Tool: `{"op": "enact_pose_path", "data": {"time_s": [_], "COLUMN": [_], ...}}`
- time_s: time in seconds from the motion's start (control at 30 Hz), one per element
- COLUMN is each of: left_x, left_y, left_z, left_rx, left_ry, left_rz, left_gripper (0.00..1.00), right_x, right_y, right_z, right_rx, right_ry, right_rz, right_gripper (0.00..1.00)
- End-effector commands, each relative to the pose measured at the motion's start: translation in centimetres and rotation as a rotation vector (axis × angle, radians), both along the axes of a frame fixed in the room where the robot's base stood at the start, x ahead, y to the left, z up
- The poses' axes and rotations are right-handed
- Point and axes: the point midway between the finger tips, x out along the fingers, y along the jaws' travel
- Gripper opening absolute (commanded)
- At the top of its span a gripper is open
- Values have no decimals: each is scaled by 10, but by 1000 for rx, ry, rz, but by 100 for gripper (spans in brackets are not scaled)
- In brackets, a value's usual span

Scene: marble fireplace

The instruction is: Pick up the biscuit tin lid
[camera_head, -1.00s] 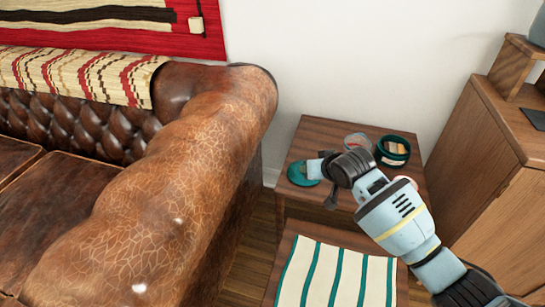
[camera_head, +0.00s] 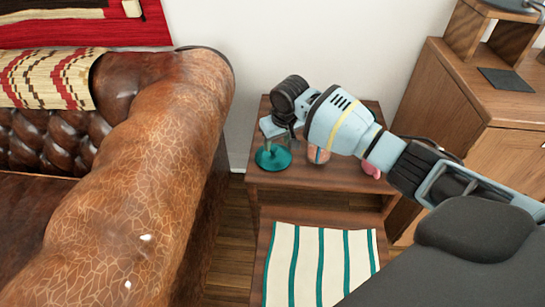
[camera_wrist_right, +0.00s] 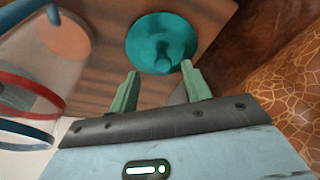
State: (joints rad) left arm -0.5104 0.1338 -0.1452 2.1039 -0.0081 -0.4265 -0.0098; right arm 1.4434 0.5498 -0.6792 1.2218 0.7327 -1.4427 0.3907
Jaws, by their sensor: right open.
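The biscuit tin lid (camera_head: 273,157) is a round teal disc on the wooden side table, near its left edge. In the right wrist view the teal lid (camera_wrist_right: 142,38) lies just past my fingertips and has a raised knob in its middle. My right gripper (camera_head: 271,137) is over the lid in the head view. The right wrist view shows its two green fingers (camera_wrist_right: 160,69) apart with nothing between them. My left gripper is not in view.
The side table (camera_head: 310,183) also holds items partly hidden behind my right arm, one of them pink (camera_head: 371,170). A clear red-rimmed container (camera_wrist_right: 30,95) shows in the wrist view. A leather sofa (camera_head: 140,180) stands left, a wooden cabinet (camera_head: 450,95) right.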

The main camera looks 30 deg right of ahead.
Motion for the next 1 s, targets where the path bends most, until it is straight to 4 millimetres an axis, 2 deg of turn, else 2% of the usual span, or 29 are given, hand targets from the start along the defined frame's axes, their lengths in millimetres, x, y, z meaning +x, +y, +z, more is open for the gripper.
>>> {"op": "enact_pose_path", "data": {"time_s": [0.1,0.43,0.73,0.77,1.0], "left_x": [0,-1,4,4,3], "left_y": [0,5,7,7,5], "left_z": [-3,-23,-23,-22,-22], "left_rx": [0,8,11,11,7], "left_ry": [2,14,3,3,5], "left_rz": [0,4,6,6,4], "left_gripper": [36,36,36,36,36], "right_x": [3,17,19,19,19], "right_y": [1,3,3,3,3], "right_z": [-4,-45,-47,-47,-47], "right_rx": [1,-1,0,0,0], "right_ry": [-2,1,-3,-3,-2], "right_rz": [0,0,1,1,0], "right_gripper": [48,48,48,47,15]}}
